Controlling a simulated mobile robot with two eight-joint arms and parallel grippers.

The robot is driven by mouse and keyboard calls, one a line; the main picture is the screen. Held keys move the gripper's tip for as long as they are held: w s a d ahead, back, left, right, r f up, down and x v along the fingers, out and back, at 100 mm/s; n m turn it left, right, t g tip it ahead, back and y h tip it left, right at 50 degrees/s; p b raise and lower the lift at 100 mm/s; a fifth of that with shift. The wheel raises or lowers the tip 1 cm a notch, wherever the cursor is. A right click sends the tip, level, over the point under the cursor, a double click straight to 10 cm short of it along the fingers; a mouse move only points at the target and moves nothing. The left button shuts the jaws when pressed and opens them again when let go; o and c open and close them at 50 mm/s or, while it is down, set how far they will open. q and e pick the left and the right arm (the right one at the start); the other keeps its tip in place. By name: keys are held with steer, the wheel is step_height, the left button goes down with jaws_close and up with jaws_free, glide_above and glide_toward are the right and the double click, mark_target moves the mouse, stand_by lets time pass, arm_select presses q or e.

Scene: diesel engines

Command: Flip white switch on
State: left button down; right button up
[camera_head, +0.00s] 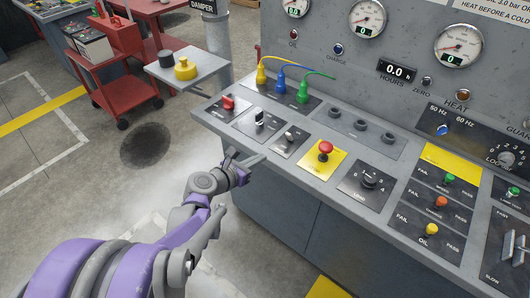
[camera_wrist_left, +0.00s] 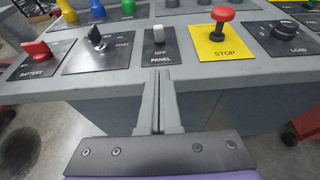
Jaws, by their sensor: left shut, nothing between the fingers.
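The white switch (camera_wrist_left: 158,34) is a small white lever on a black plate marked OFF and PANEL, in the wrist view's upper middle. It also shows on the console in the head view (camera_head: 290,136), between the black start switch and the red stop button. My left gripper (camera_head: 257,159) is at the console's front edge, in front of and apart from the switch. In the wrist view its two fingers (camera_wrist_left: 157,77) are together, empty, and point toward the switch plate. My right gripper is in neither view.
The console (camera_head: 255,153) has a red battery switch (camera_head: 228,102), black start switch (camera_head: 259,118), red stop button (camera_head: 325,148) on yellow, and load knob (camera_head: 370,180). Coloured plugs (camera_head: 303,92) stand behind. A red cart (camera_head: 112,75) is at upper left.

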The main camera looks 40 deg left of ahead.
mark_target(275, 156)
arm_select(q)
steer(key=x, duration=0.9)
steer(key=shift+w+d+r+p, duration=0.1)
steer(key=shift+w+r+p, duration=0.1)
steer(key=shift+w+r, duration=0.25)
steer(key=shift+w+r+p, duration=0.15)
steer(key=shift+w+r, duration=0.15)
steer(key=shift+w, duration=0.3)
steer(key=shift+w+r, duration=0.2)
steer(key=shift+w, duration=0.3)
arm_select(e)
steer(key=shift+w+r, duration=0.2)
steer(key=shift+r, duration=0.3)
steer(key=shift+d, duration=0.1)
